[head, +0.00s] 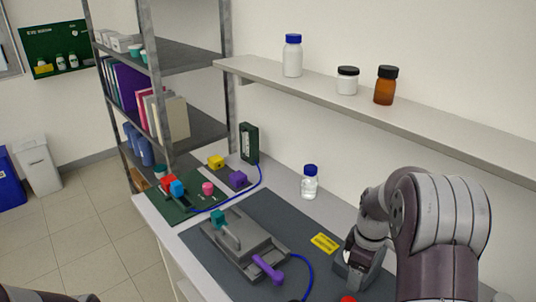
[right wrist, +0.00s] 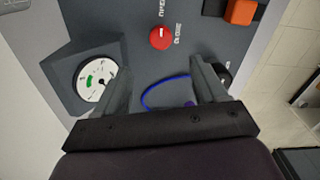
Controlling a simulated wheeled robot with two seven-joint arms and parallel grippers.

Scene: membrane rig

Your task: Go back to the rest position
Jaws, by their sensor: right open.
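My right arm comes in from the right in the head view and hangs over the right part of the bench. In the right wrist view my right gripper (right wrist: 160,80) has its fingers spread wide with nothing held between them. A red knob (right wrist: 163,37) with printed labels lies beyond the fingertips, and a white dial gauge (right wrist: 94,80) is beside the left finger. The grey membrane rig (head: 240,248), with a teal knob (head: 218,219) and a purple lever (head: 267,269), lies left of my right arm. My left gripper is out of view.
A blue hose (head: 306,270) runs beside the rig. A clear bottle with a blue cap (head: 310,184) stands near the wall. A green board (head: 190,198) holds coloured blocks. A wall shelf (head: 350,95) carries several containers. An orange block (right wrist: 241,11) shows in the right wrist view.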

